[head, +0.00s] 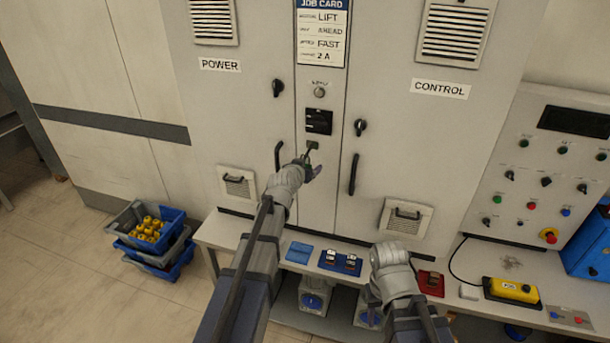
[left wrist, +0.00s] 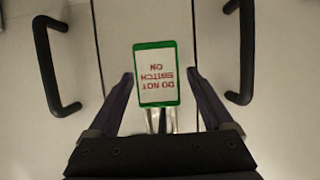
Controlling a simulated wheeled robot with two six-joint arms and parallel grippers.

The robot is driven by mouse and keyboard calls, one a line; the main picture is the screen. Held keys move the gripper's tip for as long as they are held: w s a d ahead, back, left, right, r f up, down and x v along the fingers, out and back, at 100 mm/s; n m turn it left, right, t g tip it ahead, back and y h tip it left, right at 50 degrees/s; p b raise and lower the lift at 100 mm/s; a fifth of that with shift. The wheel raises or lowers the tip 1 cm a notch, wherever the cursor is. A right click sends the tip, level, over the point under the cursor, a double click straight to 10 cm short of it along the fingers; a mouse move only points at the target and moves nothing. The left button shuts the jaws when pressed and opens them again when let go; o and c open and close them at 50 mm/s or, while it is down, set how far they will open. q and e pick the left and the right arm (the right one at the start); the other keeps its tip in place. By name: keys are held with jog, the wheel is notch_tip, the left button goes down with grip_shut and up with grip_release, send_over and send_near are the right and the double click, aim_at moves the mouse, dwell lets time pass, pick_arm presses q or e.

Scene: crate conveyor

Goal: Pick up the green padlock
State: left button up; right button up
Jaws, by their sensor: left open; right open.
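In the left wrist view a green-edged block (left wrist: 157,73) carries a white face reading "DO NOT SWITCH ON", upside down. Two metal bars show just below it; it looks like the green padlock, labelled. In the head view a small green patch (head: 312,145) shows by the cabinet, partly hidden by my left gripper (head: 311,163). The left gripper is open, its fingers on either side of the block with a gap at each side. I cannot tell how far the block reaches between them. My right gripper (head: 390,254) is open and empty above the bench.
Black door handles (head: 354,174) and knobs stick out from the grey cabinet (head: 384,135). The bench holds a blue tray (head: 340,270) with small items, a red tray (head: 431,284) and a yellow pendant (head: 512,290). Blue and grey crates (head: 175,270) stand on the floor at left.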

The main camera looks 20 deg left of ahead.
pick_arm(q)
jog(key=shift+w+f, duration=0.2)
jog(key=shift+w, duration=0.25)
jog(key=shift+c, duration=0.3)
grip_shut()
